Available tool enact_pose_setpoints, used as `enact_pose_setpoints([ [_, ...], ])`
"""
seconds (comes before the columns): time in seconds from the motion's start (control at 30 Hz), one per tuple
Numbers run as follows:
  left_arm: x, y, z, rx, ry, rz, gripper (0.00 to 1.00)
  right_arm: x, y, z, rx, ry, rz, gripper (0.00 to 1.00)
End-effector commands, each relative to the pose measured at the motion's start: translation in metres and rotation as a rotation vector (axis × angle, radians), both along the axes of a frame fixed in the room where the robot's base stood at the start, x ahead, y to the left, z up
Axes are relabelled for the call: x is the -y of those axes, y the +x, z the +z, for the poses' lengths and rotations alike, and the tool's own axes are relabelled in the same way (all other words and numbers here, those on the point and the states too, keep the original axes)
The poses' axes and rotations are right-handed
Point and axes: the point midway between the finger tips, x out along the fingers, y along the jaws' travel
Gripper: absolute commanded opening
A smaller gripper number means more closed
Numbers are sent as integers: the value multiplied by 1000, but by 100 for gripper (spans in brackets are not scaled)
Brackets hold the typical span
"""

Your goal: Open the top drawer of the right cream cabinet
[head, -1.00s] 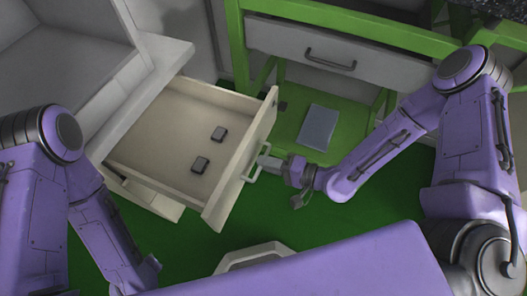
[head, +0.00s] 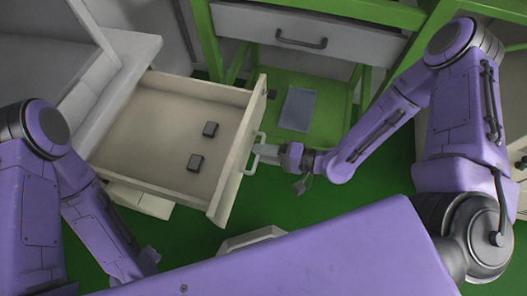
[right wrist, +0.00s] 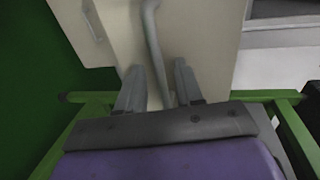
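A cream drawer (head: 145,120) is pulled far out of the pale cabinet (head: 110,70) at the left of the head view. Its front panel (head: 238,150) faces right and carries a pale bar handle (head: 254,152). My right gripper (head: 268,151) is at this handle. In the right wrist view, the handle bar (right wrist: 155,45) runs between the two fingers of my right gripper (right wrist: 158,85), in front of the cream panel (right wrist: 205,45).
Behind stands a green frame (head: 205,40) with a shut grey drawer (head: 270,25). A grey-blue panel (head: 298,108) lies on its green lower surface. Open green floor (head: 290,205) lies in front of the drawer.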

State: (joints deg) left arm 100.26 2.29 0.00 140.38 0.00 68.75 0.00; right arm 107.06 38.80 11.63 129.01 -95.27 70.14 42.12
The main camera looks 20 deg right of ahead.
Motion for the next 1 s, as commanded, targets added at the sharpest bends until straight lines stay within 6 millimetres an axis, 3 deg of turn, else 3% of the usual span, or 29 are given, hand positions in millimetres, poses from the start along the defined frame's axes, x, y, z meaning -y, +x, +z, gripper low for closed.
enact_pose_setpoints([
  [0.33, 0, 0, 1, 0, 0, 0, 43, 4, -2, 1, -1, 0, -1, 36],
  [0.73, 0, 0, 17, 0, 0, 0, 43, 72, -46, 20, 0, -1, -2, 36],
  [1.0, 0, 0, 18, 0, 0, 0, 43, 86, -56, 21, 0, 1, 1, 36],
])
